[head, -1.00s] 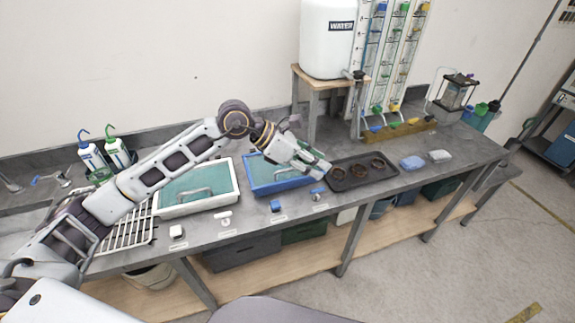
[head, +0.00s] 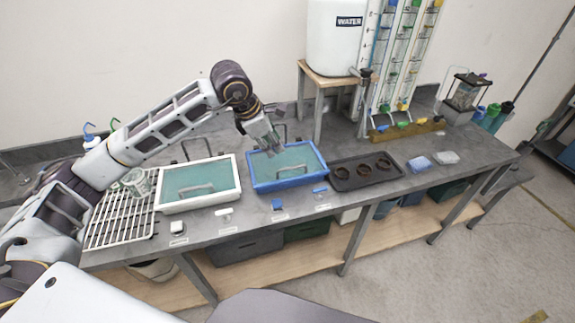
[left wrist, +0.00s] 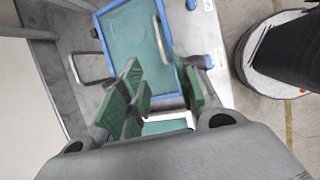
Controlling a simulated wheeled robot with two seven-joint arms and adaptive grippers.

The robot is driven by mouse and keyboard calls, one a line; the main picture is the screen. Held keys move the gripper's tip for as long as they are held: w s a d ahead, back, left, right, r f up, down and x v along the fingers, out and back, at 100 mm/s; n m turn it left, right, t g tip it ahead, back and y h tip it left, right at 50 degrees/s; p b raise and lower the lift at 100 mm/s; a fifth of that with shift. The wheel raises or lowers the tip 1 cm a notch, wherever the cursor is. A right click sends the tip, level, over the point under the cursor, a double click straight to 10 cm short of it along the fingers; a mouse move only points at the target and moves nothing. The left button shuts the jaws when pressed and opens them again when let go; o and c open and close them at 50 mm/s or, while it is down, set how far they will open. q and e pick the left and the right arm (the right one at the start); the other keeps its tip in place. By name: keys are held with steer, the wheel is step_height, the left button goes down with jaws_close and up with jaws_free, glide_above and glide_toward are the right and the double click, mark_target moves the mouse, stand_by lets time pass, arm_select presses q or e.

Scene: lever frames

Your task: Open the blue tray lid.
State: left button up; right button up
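The blue tray (head: 313,178) stands on the bench with a teal see-through lid (head: 300,158) lying on it. A grey bar handle (head: 293,172) shows at the lid's front part. In the left wrist view the blue rim (left wrist: 176,20) and lid (left wrist: 130,38) fill the top. My left gripper (head: 270,150) is above the tray's back part, pointing down. In the left wrist view its green-padded fingers (left wrist: 158,90) are spread apart with nothing visible between them. Whether it touches the lid cannot be told. My right gripper is out of view.
A white tray (head: 236,187) with a similar lid stands to the left. A wire rack (head: 110,228) lies farther left. A dark tray (head: 345,184) with round items is to the right. The water tank (head: 333,45) on its stand and tall tubes rise behind.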

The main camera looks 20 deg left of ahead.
mark_target(287, 169)
arm_select(q)
steer(key=p+x, duration=0.2)
steer(key=x, duration=1.1)
steer(key=shift+w+d+f, duration=0.1)
steer(key=shift+w+f, duration=0.05)
steer(key=shift+f, duration=0.15)
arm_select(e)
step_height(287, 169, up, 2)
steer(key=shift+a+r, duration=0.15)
arm_select(q)
steer(key=shift+c, duration=0.5)
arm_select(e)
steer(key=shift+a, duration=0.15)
arm_select(q)
jaws_close()
